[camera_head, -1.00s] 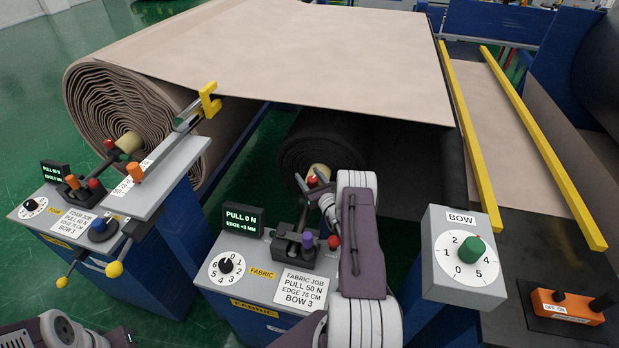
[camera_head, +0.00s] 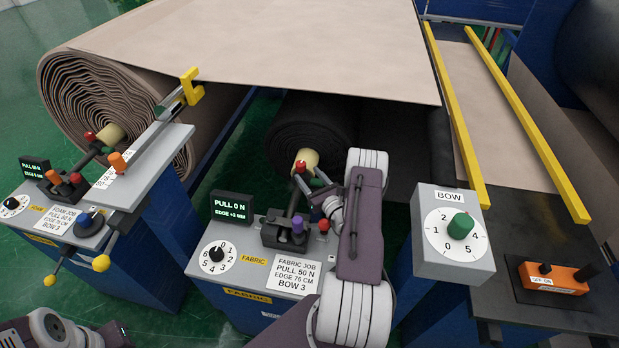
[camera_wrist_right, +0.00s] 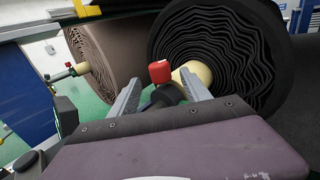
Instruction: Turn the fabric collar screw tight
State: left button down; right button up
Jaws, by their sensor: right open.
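The fabric collar screw appears to be the red knob (camera_head: 300,167) by the pale core end (camera_head: 306,159) of the dark fabric roll (camera_head: 300,130). In the right wrist view the red knob (camera_wrist_right: 159,72) stands upright on a dark collar, with the pale core behind it. My right gripper (camera_wrist_right: 159,80) is open, its two grey fingers either side of the knob in that view, with gaps showing. In the head view my right gripper (camera_head: 316,184) is beside the collar, partly hidden by my arm. My left arm shows at the lower left, without its fingers.
The fabric console has a display (camera_head: 232,207) reading PULL 0 N, a dial (camera_head: 213,255), a purple-topped lever (camera_head: 298,225) and a red knob (camera_head: 323,226). A BOW box (camera_head: 453,230) stands right of my arm. A similar console with a beige roll (camera_head: 110,105) stands left.

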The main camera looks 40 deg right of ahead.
jog(key=shift+w+d+b, duration=0.1)
jog(key=shift+b, duration=0.2)
jog(key=w+n+t+y+b, duration=0.1)
jog(key=y+b, duration=0.1)
jog(key=w+d+n+y+b, duration=0.1)
jog(key=y+b, duration=0.2)
jog(key=w+d+r+n+t+y+b, duration=0.1)
jog(key=n+y+b, duration=0.1)
jog(key=b, duration=0.1)
jog(key=shift+t+y, duration=0.3)
jog(key=n+g+y+b, duration=0.1)
jog(key=y+b, duration=0.1)
jog(key=s+d+n+g+y+b, duration=0.1)
jog(key=n, duration=0.1)
jog(key=d+n+g+y+b, duration=0.1)
jog(key=g+y+b, duration=0.1)
jog(key=shift+s+f+n+y+b, duration=0.2)
jog(key=shift+f+n+y+b, duration=0.1)
jog(key=shift+f, duration=0.1)
jog(key=shift+s+d+f+g+b, duration=0.15)
jog(key=shift+s+g+b, duration=0.15)
jog(key=shift+g, duration=0.3)
jog(key=shift+s, duration=0.15)
jog(key=shift+w+r, duration=0.2)
jog(key=p+x, duration=0.1)
jog(key=x, duration=0.7)
jog(key=shift+w+a+f, duration=0.1)
jog(key=shift+w+a, duration=0.1)
jog(key=shift+a, duration=0.15)
